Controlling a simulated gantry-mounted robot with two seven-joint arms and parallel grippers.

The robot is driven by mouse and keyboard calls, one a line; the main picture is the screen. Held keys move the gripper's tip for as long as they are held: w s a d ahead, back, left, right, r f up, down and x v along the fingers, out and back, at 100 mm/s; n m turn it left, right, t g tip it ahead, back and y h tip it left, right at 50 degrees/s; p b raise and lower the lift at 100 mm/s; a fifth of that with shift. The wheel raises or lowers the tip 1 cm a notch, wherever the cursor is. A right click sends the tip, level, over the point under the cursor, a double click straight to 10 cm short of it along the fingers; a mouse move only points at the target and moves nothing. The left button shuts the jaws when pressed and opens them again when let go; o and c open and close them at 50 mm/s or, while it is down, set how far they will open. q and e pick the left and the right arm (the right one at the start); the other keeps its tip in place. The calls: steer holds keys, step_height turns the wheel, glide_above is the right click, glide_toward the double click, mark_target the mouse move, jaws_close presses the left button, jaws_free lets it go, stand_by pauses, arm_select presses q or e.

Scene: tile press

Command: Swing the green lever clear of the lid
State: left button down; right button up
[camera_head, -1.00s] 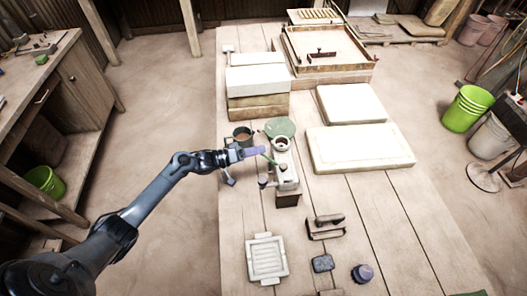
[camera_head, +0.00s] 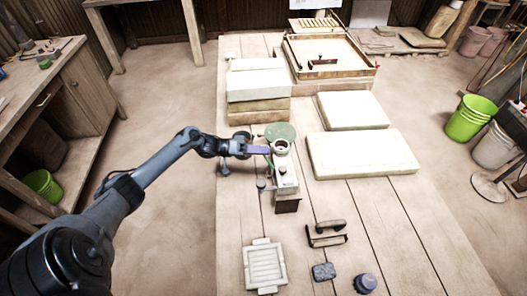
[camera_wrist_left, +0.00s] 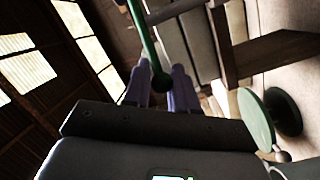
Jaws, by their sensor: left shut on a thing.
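The green lever (camera_head: 269,160) shows as a short green bar beside the small pale tile press (camera_head: 286,178). In the left wrist view the lever (camera_wrist_left: 146,38) is a green rod with a round green knob. My left gripper (camera_head: 266,150) reaches in from the left, its purple fingers at the lever. In the left wrist view the fingers (camera_wrist_left: 161,90) stand either side of the knob end, shut on the lever. The finger contact is partly hidden in the head view. A round cup-like part (camera_head: 281,147) sits at the press's far end. I cannot make out the lid clearly. My right gripper is out of view.
Pale slabs (camera_head: 361,152) lie to the right and stacked blocks (camera_head: 257,83) behind. A ribbed tile frame (camera_head: 265,265) lies in front.

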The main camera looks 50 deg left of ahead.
arm_select(q)
steer(key=shift+f, duration=0.2)
steer(key=c, duration=1)
jaws_free()
steer(key=shift+r, duration=0.1)
steer(key=v, duration=1.1)
steer(key=shift+d, duration=0.1)
